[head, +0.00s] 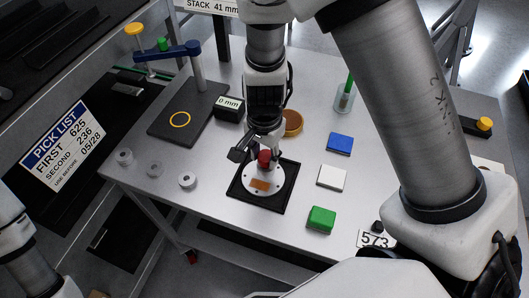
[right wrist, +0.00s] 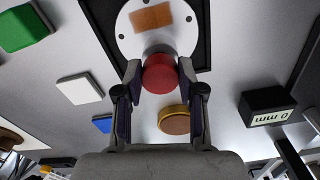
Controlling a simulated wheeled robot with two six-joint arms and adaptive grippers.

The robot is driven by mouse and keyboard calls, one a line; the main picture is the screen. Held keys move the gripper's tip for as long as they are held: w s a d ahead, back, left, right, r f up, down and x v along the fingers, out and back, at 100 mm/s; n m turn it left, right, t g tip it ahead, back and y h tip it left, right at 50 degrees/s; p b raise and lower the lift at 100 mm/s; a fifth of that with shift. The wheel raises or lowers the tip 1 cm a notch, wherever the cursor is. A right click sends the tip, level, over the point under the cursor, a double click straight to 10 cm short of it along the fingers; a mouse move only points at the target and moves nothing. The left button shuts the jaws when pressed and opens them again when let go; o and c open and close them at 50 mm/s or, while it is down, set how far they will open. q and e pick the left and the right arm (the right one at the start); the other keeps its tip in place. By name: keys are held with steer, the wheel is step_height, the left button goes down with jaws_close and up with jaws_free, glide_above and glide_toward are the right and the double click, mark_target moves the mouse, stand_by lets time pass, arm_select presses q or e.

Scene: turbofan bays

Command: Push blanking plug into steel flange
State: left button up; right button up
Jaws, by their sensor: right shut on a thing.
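The steel flange (head: 250,184) is a pale round plate with small bolt holes and an orange-brown patch; it lies in a square black tray (head: 236,195). It also shows at the top of the right wrist view (right wrist: 127,37). My right gripper (head: 262,153) is shut on the red blanking plug (head: 264,159), over the far part of the flange. In the right wrist view the plug (right wrist: 159,74) sits between both fingertips, with a grey part beyond it toward the flange. I cannot tell whether the plug is inside the bore. My left gripper is out of view.
Blue (head: 339,144), white (head: 331,177) and green (head: 321,219) blocks stand right of the tray. A brown round dish (head: 293,122) and a "0 mm" display (head: 229,107) are behind it. Small metal rings (head: 187,180) lie left. A dark stand (head: 186,112) is back left.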

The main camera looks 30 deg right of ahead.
steer(key=shift+f+b, duration=0.6)
steer(key=shift+f, duration=0.2)
steer(key=o, duration=0.9)
steer(key=o, duration=0.4)
steer(key=shift+r, duration=0.15)
step_height(320, 180, up, 7)
steer(key=p, duration=0.7)
